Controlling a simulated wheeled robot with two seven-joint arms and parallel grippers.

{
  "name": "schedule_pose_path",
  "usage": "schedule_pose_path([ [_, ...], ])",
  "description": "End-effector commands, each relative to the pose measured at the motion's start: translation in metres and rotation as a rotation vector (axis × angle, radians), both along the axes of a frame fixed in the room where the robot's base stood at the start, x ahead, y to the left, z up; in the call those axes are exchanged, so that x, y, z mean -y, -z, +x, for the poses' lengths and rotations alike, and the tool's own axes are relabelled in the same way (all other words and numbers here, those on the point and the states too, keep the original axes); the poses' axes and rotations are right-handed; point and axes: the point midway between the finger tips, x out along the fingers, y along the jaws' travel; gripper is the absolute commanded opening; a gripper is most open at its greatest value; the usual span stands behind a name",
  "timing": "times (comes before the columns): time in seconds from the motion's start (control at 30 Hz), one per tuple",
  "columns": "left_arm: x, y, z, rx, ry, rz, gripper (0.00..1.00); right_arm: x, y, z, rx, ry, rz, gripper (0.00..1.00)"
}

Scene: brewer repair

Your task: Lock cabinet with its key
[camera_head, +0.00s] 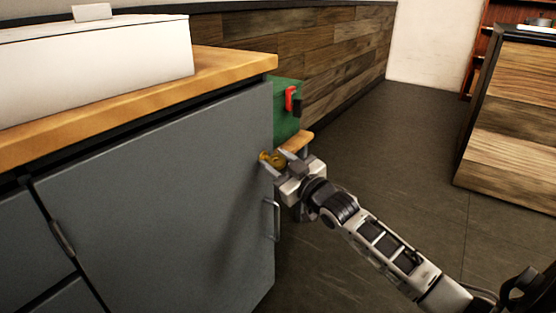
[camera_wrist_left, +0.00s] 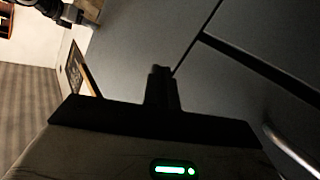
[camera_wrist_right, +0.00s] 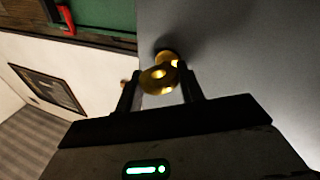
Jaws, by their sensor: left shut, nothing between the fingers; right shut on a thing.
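The grey cabinet door (camera_head: 160,190) fills the left of the head view and looks closed. A brass key (camera_wrist_right: 158,80) with a round bow is between the fingers of my right gripper (camera_head: 277,166). The key meets a round brass lock (camera_wrist_right: 167,57) on the grey door; how deep it sits in the lock I cannot tell. The right gripper is shut on the key at the door's upper right edge. My left gripper (camera_wrist_left: 160,85) is shut and empty in front of grey cabinet fronts in the left wrist view; the head view does not show it.
A metal handle (camera_head: 276,220) stands on the door below the right gripper. A wooden counter (camera_head: 225,68) with a white box (camera_head: 100,55) is above. A green box with a red part (camera_head: 290,100) stands behind the cabinet corner. The floor (camera_head: 400,150) to the right is clear.

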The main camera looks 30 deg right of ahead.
Motion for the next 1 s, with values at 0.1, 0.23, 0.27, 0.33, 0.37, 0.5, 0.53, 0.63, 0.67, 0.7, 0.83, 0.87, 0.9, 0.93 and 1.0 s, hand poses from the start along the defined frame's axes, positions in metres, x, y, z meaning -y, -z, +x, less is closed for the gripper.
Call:
schedule_pose_path([
  [0.1,-0.0009,0.0004,-0.0005,0.000,0.002,0.015,0.00,-0.0008,0.0011,-0.0002,0.041,-0.001,-0.105,0.15],
  [0.23,-0.0012,0.0019,-0.0011,-0.003,0.002,0.018,0.00,-0.0009,0.0019,-0.0002,0.089,0.000,-0.221,0.15],
  [0.27,-0.0012,0.0023,-0.0012,-0.004,0.002,0.019,0.00,-0.0011,0.0018,-0.0002,0.101,-0.001,-0.246,0.15],
  [0.33,-0.0011,0.0031,-0.0015,-0.006,0.002,0.017,0.00,-0.0012,0.0024,-0.0002,0.126,-0.001,-0.308,0.15],
  [0.37,-0.0011,0.0035,-0.0015,-0.007,0.002,0.016,0.00,-0.0013,0.0028,-0.0002,0.136,0.000,-0.334,0.15],
  [0.5,-0.0005,0.0059,-0.0019,-0.009,0.003,0.007,0.00,-0.0015,0.0036,-0.0002,0.188,-0.001,-0.458,0.15],
  [0.53,-0.0002,0.0064,-0.0019,-0.011,0.003,0.003,0.00,-0.0016,0.0036,-0.0002,0.200,-0.001,-0.484,0.15],
  [0.63,0.0006,0.0073,-0.0021,-0.013,0.004,-0.011,0.00,-0.0017,0.0042,-0.0002,0.236,-0.001,-0.571,0.15],
  [0.67,0.0009,0.0074,-0.0020,-0.014,0.003,-0.016,0.00,-0.0017,0.0045,-0.0002,0.248,-0.001,-0.599,0.15],
  [0.7,0.0013,0.0073,-0.0020,-0.014,0.003,-0.023,0.00,-0.0016,0.0049,-0.0002,0.261,-0.001,-0.633,0.15],
  [0.83,0.0026,0.0057,-0.0020,-0.010,0.002,-0.051,0.00,-0.0017,0.0057,-0.0004,0.309,-0.001,-0.748,0.15],
  [0.87,0.0030,0.0047,-0.0021,-0.009,0.002,-0.058,0.00,-0.0017,0.0060,-0.0004,0.321,-0.001,-0.774,0.15],
  [0.9,0.0034,0.0031,-0.0020,-0.005,0.003,-0.070,0.00,-0.0016,0.0062,-0.0003,0.333,-0.001,-0.807,0.15],
  [0.93,0.0038,0.0019,-0.0019,-0.003,0.003,-0.078,0.00,-0.0017,0.0063,-0.0003,0.345,-0.001,-0.834,0.15],
  [1.0,0.0044,0.0003,-0.0013,0.003,0.003,-0.093,0.00,-0.0018,0.0063,-0.0002,0.368,-0.001,-0.889,0.15],
])
